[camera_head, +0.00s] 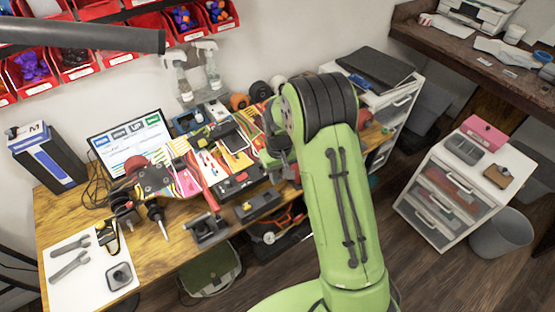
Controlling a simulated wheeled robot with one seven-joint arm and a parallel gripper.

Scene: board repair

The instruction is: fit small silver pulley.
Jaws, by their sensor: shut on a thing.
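An upturned board (185,181) with a colourful underside lies along the wooden workbench. A truck with wheels and dark drive parts (127,211) is at its left end. My green arm stands in front of the bench's right part and hides much of it. My gripper (287,167) is a small dark shape just left of the arm, low over the right part of the board. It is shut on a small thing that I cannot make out. I cannot pick out the small silver pulley.
A screwdriver (158,221) and black holders (208,229) line the bench's front edge. A white mat (91,280) with wrenches is at the front left. A monitor (127,142), spray bottles (212,67) and red bins (76,62) are behind. A white drawer cabinet (457,185) stands right.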

